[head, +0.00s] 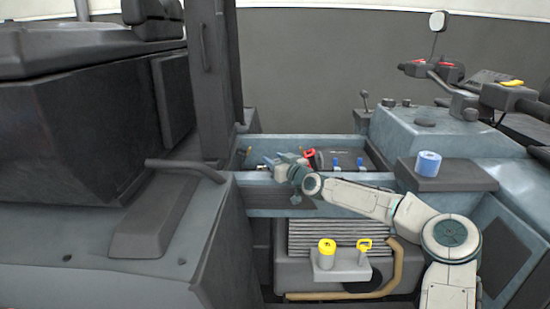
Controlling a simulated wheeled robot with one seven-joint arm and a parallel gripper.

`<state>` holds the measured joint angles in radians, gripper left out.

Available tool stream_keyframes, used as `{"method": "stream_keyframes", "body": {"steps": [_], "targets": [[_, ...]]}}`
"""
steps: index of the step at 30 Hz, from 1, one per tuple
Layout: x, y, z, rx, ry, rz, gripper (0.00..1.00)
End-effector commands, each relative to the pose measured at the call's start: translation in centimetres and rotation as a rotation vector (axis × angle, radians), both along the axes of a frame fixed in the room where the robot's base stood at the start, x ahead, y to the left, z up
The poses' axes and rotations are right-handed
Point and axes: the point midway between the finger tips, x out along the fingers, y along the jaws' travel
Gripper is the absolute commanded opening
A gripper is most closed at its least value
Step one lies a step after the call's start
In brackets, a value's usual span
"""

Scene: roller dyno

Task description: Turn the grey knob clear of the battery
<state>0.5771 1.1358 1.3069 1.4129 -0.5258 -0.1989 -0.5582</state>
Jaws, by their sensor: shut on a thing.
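The battery (348,155) looks like the dark block in the open blue-grey tray, with blue pieces and a red piece (309,154) by its left end. My gripper (272,163) is at the tray's left part, left of the red piece and apart from the dark block. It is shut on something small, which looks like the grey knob. The jaws and wrist hide most of the knob, so its angle cannot be told.
The blue-grey tray wall (345,179) runs under my wrist. A dark upright post (208,80) rises at left.

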Motion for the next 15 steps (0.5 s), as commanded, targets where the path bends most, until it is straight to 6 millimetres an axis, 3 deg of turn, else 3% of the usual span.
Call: {"method": "stream_keyframes", "body": {"steps": [15], "targets": [[-0.15,0.29,0.08,-0.007,-0.005,-0.206,0.17]]}}
